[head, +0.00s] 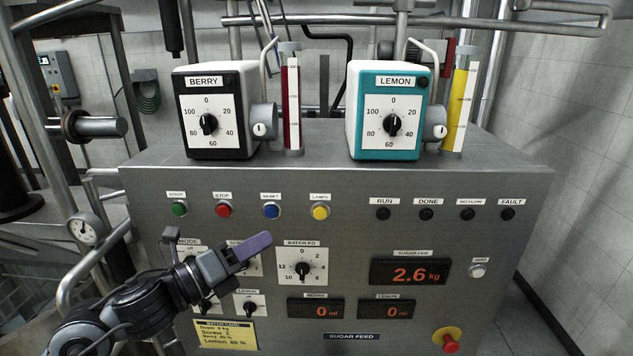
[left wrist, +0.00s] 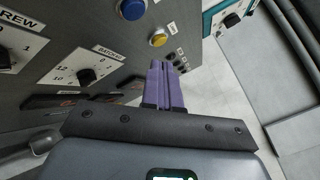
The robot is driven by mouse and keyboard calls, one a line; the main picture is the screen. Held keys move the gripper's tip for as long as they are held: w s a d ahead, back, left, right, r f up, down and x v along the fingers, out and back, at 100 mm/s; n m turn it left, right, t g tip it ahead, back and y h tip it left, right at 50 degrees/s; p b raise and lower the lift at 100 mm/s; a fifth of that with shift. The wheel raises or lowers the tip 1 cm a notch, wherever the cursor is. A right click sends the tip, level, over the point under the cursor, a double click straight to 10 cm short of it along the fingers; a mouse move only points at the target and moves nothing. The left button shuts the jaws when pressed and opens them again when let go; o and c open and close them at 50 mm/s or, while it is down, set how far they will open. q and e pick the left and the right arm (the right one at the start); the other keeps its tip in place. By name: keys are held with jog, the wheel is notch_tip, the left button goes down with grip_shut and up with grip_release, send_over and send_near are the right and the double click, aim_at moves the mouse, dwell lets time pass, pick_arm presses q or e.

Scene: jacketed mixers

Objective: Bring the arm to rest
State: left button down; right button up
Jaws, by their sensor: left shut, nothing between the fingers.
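My left gripper (head: 252,246) has purple fingers and stands in front of the grey control panel (head: 350,225), over the area left of the BATCH KG knob (head: 302,268). It hides part of the screw dial behind it. In the left wrist view the purple fingers (left wrist: 166,82) lie side by side, shut with nothing between them. The BATCH KG knob (left wrist: 87,76) and the yellow button (left wrist: 158,40) show past the fingers there. The gripper appears to be in front of the panel; I cannot tell the exact gap. My right gripper is not in view.
On top stand the BERRY box (head: 213,110) and the teal LEMON box (head: 386,110), with tubes beside them. The SUGAR FED display (head: 410,272) reads 2.6 kg. A red stop button (head: 447,338) sticks out at lower right. Pipes and a gauge (head: 85,229) stand left of the panel.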

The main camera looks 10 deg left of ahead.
pick_arm(q)
jog(key=s+d+f+n+g, duration=0.1)
jog(key=s+d+f+n, duration=0.2)
jog(key=f, duration=0.8)
jog(key=s+d+f+n+g, duration=0.15)
jog(key=s+d+f, duration=0.25)
jog(key=f, duration=0.7)
jog(key=s+a+f+n+y, duration=0.2)
jog(key=s+f+n+y, duration=0.4)
jog(key=s+f+n, duration=0.55)
jog(key=s+a+f+n+g+y, duration=0.3)
jog(key=s+a+n+g, duration=0.15)
jog(key=s+n, duration=0.3)
jog(key=s+a+f+n+g+y, duration=0.2)
jog(key=s+a+f+n+g, duration=0.25)
jog(key=s+n, duration=0.3)
notch_tip(320, 180, up, 14)
jog(key=w+d+p, duration=0.1)
jog(key=p, duration=1.2)
jog(key=shift+f+n, duration=0.15)
jog(key=shift+n, duration=0.15)
